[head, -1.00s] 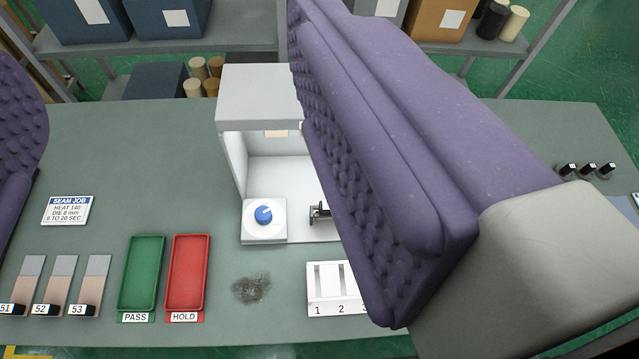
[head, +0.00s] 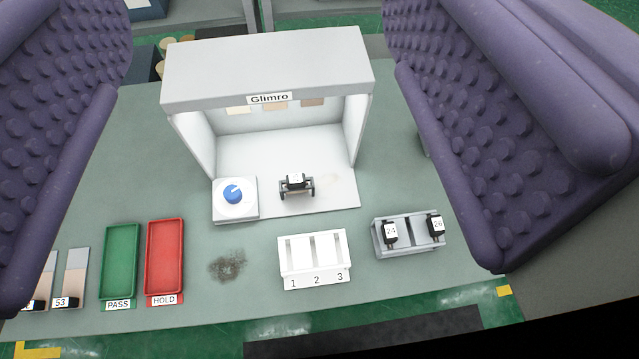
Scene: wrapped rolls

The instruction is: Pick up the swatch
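Small black-clipped pieces show in several places, and I cannot tell which one is the swatch. One black-topped piece (head: 296,181) sits on a small dark stand inside the white booth. Pieces labelled 24 (head: 390,233) and 26 (head: 436,226) sit in the outer slots of a grey rack (head: 408,250); its middle slot looks empty. A two-tone strip marked 53 (head: 77,268) lies at the lower left, with another strip (head: 48,276) partly hidden by my finger. My gripper (head: 256,150) is open and empty, its studded purple fingers wide apart above the table.
The Glimro booth (head: 268,75) stands at the back centre with a blue knob (head: 233,194) at its front left. A green PASS tray (head: 120,260), a red HOLD tray (head: 166,256) and a white rack (head: 315,258) with empty slots 1 to 3 stand in front. A dark smudge (head: 228,265) marks the table.

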